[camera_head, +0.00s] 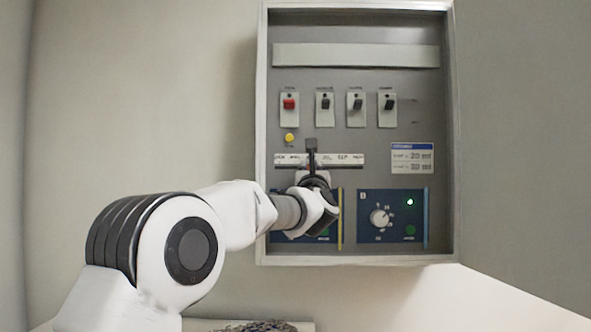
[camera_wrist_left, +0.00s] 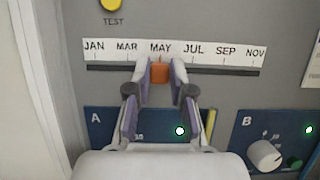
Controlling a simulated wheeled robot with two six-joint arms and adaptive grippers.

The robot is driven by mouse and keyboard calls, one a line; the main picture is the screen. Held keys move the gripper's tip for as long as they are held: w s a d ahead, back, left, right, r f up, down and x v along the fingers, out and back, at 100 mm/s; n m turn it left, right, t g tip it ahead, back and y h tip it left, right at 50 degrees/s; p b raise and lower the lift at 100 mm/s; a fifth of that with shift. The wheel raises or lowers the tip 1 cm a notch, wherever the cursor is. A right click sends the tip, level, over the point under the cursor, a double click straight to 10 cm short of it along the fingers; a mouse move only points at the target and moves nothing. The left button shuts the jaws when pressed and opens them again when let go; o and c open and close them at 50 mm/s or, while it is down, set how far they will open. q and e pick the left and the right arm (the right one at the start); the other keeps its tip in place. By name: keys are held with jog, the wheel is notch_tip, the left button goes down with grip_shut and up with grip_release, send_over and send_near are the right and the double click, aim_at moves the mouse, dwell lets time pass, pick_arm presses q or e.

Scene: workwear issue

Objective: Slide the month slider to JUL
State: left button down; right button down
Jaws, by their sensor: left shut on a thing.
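The month slider has an orange knob (camera_wrist_left: 159,73) that sits under the MAY mark in the left wrist view. It rides in a dark horizontal slot (camera_wrist_left: 225,70) under a white scale strip (camera_wrist_left: 225,53), which reads JAN, MAR, MAY, JUL, SEP, NOV from left to right. JUL is one printed label to the right of the knob. My left gripper (camera_wrist_left: 160,69) is shut on the knob, one finger on each side. In the head view the gripper (camera_head: 313,174) covers the knob and part of the strip (camera_head: 349,159).
Above the strip are a yellow test button (camera_head: 289,137) and a row of switches, one a red switch (camera_head: 289,104). Below are blue panel A (camera_wrist_left: 105,120) and blue panel B (camera_head: 399,230) with a white dial (camera_head: 379,217). The grey cabinet has a raised pale frame (camera_head: 262,120).

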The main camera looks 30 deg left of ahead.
pick_arm(q)
jog(key=w+d, duration=0.1)
jog(key=d, duration=0.1)
jog(key=w+d, duration=0.1)
jog(key=d, duration=0.1)
jog(key=shift+w, duration=0.2)
jog(key=shift+s+a, duration=0.15)
jog(key=shift+a, duration=0.2)
jog(key=c, duration=1)
grip_release()
jog(key=shift+f, duration=0.1)
jog(key=shift+c, duration=0.2)
jog(key=shift+o, duration=0.2)
jog(key=shift+w+a+f, duration=0.1)
jog(key=shift+w+f, duration=0.1)
jog(key=shift+w, duration=0.25)
jog(key=shift+s+d, duration=0.25)
jog(key=shift+s, duration=0.2)
send_near(327, 165)
jog(key=v, duration=0.6)
jog(key=shift+w, duration=0.1)
